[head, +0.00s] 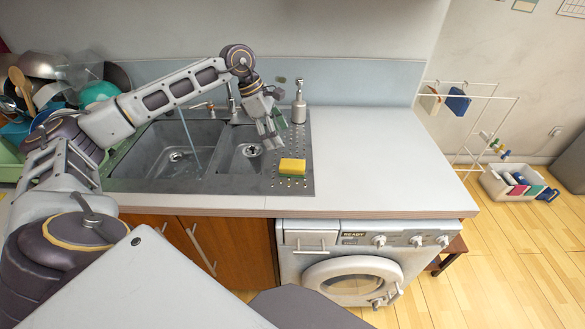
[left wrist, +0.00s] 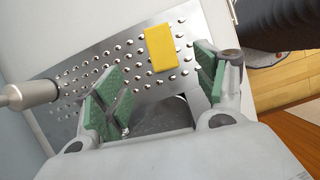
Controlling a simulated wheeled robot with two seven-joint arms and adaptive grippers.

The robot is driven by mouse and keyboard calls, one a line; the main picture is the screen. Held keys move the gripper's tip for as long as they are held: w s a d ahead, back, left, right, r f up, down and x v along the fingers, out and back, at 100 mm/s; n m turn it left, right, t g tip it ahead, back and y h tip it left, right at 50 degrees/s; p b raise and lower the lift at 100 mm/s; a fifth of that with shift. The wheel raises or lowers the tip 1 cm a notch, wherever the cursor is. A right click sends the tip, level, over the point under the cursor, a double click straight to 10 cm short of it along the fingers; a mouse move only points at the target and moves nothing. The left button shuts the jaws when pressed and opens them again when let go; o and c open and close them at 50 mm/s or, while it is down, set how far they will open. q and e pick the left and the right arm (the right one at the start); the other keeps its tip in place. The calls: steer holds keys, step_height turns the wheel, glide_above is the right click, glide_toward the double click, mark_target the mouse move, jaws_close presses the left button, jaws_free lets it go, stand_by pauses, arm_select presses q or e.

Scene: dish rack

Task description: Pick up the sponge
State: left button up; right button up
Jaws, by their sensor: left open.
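The yellow sponge (head: 292,167) lies flat on the perforated drainboard (head: 297,140) at the right end of the sink. In the left wrist view the sponge (left wrist: 159,47) lies beyond the fingertips, on the dotted metal. My left gripper (head: 272,138) hangs above the drainboard, higher than the sponge and a little behind and left of it. Its green-padded fingers (left wrist: 158,90) are spread apart with nothing between them. My right gripper is in neither view.
A soap dispenser (head: 299,102) stands behind the drainboard. The sink basins (head: 170,155) lie to the left, with water running. Dishes (head: 99,93) crowd the far left. The countertop (head: 375,150) to the right is clear.

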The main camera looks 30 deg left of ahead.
arm_select(q)
glide_above(292, 163)
steer(key=s+a, duration=0.1)
steer(key=a, duration=0.1)
step_height(292, 163, down, 6)
steer(key=shift+r, duration=0.1)
steer(key=shift+d+f, duration=0.1)
steer(key=shift+f, duration=0.5)
steer(key=shift+w+f, duration=0.1)
steer(key=shift+d+f+p, duration=0.25)
steer(key=shift+f+p, duration=0.15)
steer(key=shift+f, duration=0.05)
steer(key=x, duration=0.2)
steer(key=shift+w+d+f, duration=0.1)
steer(key=shift+d+f, duration=0.05)
steer(key=shift+f, duration=0.2)
steer(key=shift+w+d+f+p, duration=0.1)
steer(key=shift+f+p, duration=0.2)
steer(key=shift+f, duration=0.05)
steer(key=shift+d+f, duration=0.1)
steer(key=shift+f, duration=0.2)
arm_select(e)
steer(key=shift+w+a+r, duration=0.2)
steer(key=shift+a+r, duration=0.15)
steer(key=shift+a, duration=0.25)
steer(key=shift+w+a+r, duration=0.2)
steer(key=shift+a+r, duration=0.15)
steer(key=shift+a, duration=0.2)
